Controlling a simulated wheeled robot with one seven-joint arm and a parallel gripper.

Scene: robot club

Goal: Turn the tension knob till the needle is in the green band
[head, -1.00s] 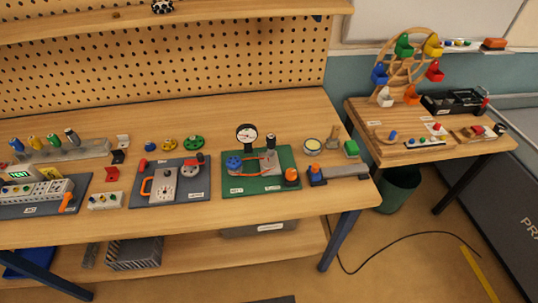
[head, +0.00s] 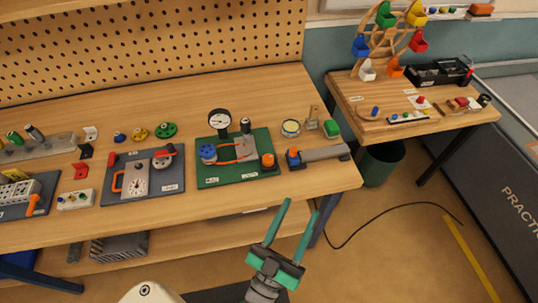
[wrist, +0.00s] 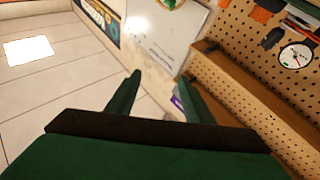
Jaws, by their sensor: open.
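A green board (head: 228,178) lies on the workbench in the head view. It bears a round white dial gauge (head: 219,119) with a black rim, a blue pulley (head: 208,152), an orange belt, a dark-topped post (head: 245,125) and an orange knob (head: 268,160) at its right corner. I cannot tell which part is the tension knob. The needle and any green band are too small to read. My gripper (head: 300,207) is open and empty, in front of the bench edge, apart from the board. Its fingers also show in the wrist view (wrist: 157,84), with no board there.
Left of the green board is a dark board (head: 173,181) with a dial and red handle. Right of it lies a grey bar device (head: 322,155). A side table (head: 385,128) holds a toy wheel (head: 390,40). The wrist view shows pegboard (wrist: 245,55) and a round dial (wrist: 295,55).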

